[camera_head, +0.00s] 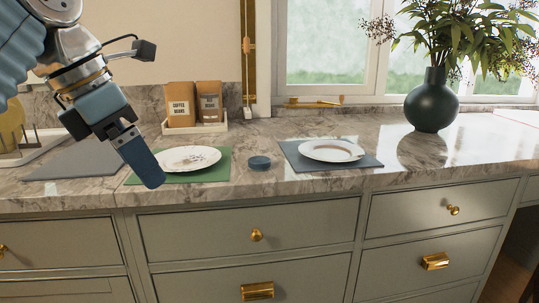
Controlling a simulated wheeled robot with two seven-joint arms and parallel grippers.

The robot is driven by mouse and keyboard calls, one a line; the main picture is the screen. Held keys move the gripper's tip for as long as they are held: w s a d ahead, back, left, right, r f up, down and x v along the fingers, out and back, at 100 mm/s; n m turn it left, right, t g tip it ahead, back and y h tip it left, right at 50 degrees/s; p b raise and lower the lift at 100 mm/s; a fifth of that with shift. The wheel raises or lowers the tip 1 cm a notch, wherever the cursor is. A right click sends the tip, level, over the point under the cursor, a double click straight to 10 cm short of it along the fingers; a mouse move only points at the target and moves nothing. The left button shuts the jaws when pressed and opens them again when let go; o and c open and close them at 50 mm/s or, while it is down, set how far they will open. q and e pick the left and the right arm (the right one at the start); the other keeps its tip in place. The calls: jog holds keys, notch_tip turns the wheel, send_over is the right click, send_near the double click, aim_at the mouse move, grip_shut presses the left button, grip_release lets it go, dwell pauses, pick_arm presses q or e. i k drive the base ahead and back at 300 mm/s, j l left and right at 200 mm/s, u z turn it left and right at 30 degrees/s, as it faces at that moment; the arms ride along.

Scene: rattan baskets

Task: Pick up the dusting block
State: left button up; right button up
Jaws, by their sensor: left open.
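A small round blue-grey block (259,162), which looks like the dusting block, lies on the marble counter near its front edge, between two place mats. My left gripper (148,172) comes in from the upper left and points down, left of the block and clearly apart from it. It is open with nothing seen in it; one blue finger shows well and the other is mostly hidden behind it. My right gripper is not in view.
A white plate (188,159) lies on a green mat (213,172), partly behind my left gripper. Another plate (332,150), with a brownish smudge, lies on a grey mat (370,161). Coffee bags (181,104) stand behind; a dark vase (431,103) stands at right. Drawers (245,233) lie below.

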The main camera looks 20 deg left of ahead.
aim_at(257, 163)
jog(key=i, duration=0.95)
jog(key=k, duration=0.35)
